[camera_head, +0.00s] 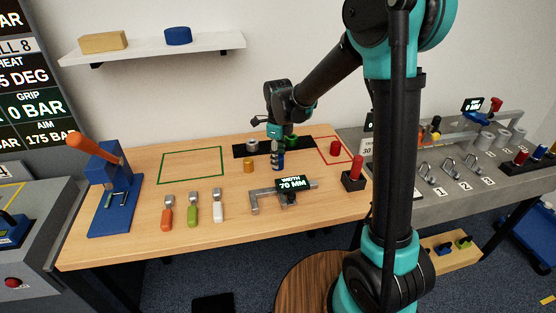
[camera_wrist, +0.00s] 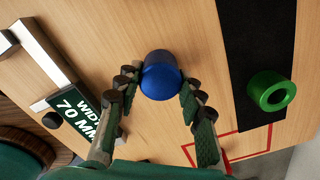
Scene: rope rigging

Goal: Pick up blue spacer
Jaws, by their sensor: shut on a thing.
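The blue spacer (camera_wrist: 161,78) is a short round cylinder, seen end-on in the wrist view between my fingertips. My gripper (camera_wrist: 160,90) is shut on it, with one dark green finger pad on each side. In the head view my gripper (camera_head: 277,158) points down over the middle of the wooden table, between the dark strip and the caliper. The spacer is small and mostly covered by the fingers there. I cannot tell whether it touches the table or is slightly raised.
A green ring (camera_wrist: 271,90) and a grey ring (camera_head: 252,145) sit on the dark strip. An orange cylinder (camera_head: 249,166) stands to the left, a red one (camera_head: 335,147) to the right. The caliper (camera_head: 267,195) lies in front. The green-outlined area (camera_head: 192,148) is empty.

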